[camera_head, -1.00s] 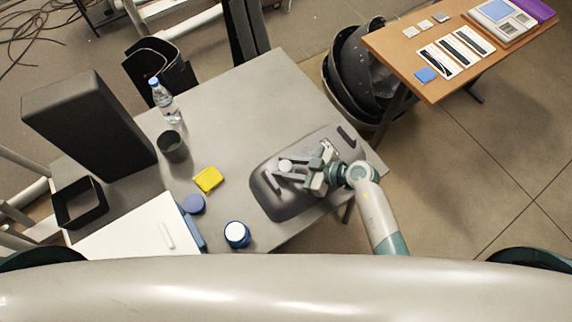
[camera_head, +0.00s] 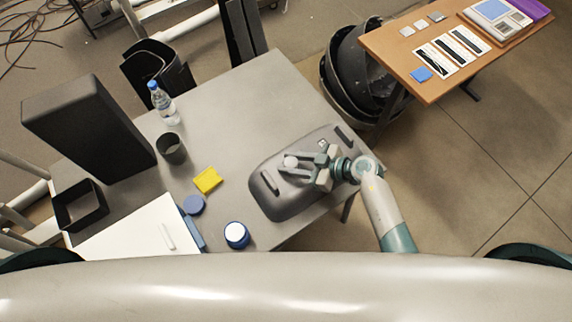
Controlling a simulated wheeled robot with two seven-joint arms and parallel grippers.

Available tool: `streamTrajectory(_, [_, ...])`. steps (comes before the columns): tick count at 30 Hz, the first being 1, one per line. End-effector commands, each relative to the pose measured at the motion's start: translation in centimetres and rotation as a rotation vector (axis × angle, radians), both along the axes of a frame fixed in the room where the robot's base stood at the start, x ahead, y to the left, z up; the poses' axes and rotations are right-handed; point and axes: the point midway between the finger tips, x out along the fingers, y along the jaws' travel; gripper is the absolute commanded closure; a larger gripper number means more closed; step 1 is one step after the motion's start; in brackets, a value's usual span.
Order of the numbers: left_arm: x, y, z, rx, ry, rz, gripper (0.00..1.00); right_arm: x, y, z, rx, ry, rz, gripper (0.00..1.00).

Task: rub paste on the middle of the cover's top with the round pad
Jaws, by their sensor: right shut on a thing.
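The grey cover (camera_head: 275,203) lies on the right part of the grey table, with dark slots near its two ends. My right gripper (camera_head: 296,167) reaches in from the right over the cover. It is shut on a small whitish round pad (camera_head: 291,161) above the cover's top, near the middle. I cannot tell whether the pad touches the surface. No paste can be made out on the cover. A blue tin with a white top (camera_head: 236,234) stands at the table's front edge. My left gripper is not in view.
A yellow sponge (camera_head: 207,180), a blue round lid (camera_head: 193,205), a dark cup (camera_head: 172,148) and a water bottle (camera_head: 162,102) stand left of the cover. A tall black box (camera_head: 85,125) is far left. The table's back middle (camera_head: 240,100) is clear.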

Motion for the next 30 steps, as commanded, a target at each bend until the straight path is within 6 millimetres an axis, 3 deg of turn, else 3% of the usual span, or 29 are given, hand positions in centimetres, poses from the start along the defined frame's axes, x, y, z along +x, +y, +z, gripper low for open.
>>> streamTrajectory(19, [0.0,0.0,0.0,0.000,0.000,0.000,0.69,0.7,-1.1,-0.1,-0.002,0.000,-0.001,0.87])
streamTrajectory(30, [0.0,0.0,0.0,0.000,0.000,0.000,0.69,2.0,-3.2,-0.1,-0.003,0.001,-0.001,0.87])
